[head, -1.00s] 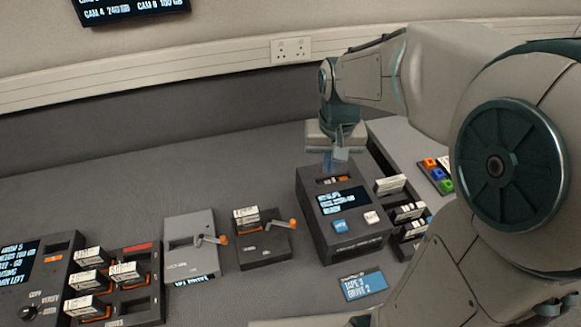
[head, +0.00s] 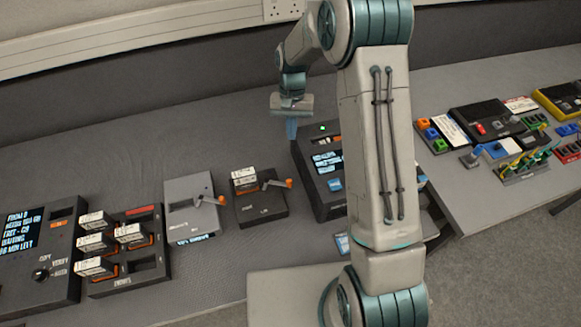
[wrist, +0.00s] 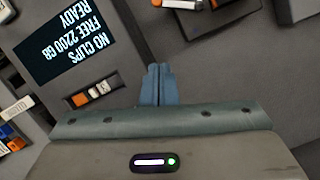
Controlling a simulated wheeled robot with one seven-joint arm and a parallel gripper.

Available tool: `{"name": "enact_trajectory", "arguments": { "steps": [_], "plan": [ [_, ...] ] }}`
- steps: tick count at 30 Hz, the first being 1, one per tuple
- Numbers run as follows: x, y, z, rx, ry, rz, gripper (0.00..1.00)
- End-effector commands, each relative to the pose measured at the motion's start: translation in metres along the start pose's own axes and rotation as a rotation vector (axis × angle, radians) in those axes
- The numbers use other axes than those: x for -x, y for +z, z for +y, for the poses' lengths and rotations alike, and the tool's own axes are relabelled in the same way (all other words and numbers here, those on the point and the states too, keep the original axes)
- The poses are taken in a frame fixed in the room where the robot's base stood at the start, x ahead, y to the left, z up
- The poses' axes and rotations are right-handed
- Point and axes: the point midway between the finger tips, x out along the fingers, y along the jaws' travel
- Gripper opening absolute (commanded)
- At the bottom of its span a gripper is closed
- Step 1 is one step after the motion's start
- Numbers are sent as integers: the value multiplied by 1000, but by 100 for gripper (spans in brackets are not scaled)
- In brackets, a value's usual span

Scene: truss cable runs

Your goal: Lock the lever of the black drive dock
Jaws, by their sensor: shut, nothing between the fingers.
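The black drive dock (head: 262,210) sits on the grey bench, between the light grey dock and the dark screen box. A white-labelled drive (head: 244,180) stands in its back left part. Its lever has an orange tip (head: 289,183) and points to the right. My gripper (head: 292,136) is shut and empty, pointing down behind and a little right of the dock, apart from the lever. In the wrist view the blue fingers (wrist: 158,85) are together, with nothing between them. A dark block with a white and orange part shows at the top edge there, cut off.
The dark screen box (head: 318,165) stands right of the dock, close to my fingers and partly hidden by my arm. The light grey dock (head: 185,213), with its own orange-tipped lever, is to the left. A rack of drives (head: 120,262) stands further left. The bench behind the docks is clear.

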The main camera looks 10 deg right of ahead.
Motion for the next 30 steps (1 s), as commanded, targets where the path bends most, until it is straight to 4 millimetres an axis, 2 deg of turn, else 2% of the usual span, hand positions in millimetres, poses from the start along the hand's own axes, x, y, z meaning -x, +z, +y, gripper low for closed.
{"name": "enact_trajectory", "arguments": {
  "steps": [8, 11, 25, 30],
  "plan": [
    [-6, 0, 0, 0, 0, 0, 0],
    [-18, -1, 0, 0, 0, 0, 0],
    [-106, -1, 1, 1, 1, -1, 0],
    [-105, 23, 1, 1, 1, 1, 0]
  ]
}}
